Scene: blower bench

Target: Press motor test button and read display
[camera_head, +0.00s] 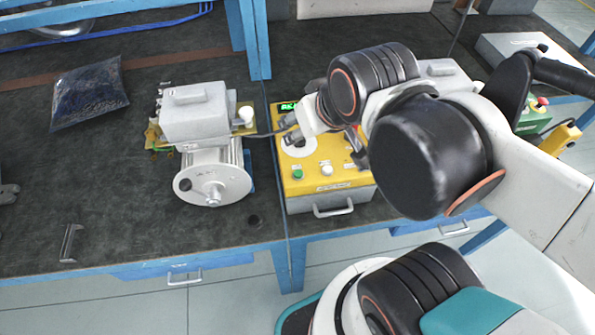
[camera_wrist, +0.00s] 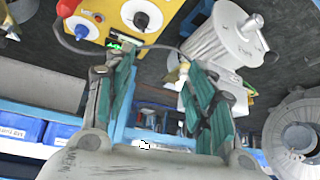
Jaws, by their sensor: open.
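The yellow motor test box (camera_head: 340,182) stands on the dark bench, with a green button (camera_head: 297,174) and a white button (camera_head: 327,170) near its front. Its small display (camera_head: 289,106) glows green at the back left, partly covered by my arm; its characters are too small to read. The display also shows in the wrist view (camera_wrist: 122,46), near my left finger. My gripper (camera_head: 323,146) is open and empty above the box, behind the buttons, apart from both. In the wrist view its fingers (camera_wrist: 157,62) are spread. The silver motor (camera_head: 213,178) sits left of the box.
A cable runs from the motor to the box. A bag of dark parts (camera_head: 90,93) lies at the left. A blue bench post (camera_head: 249,40) rises behind. A green box with a red button (camera_head: 533,114) stands at the right. The bench left of the motor has free room.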

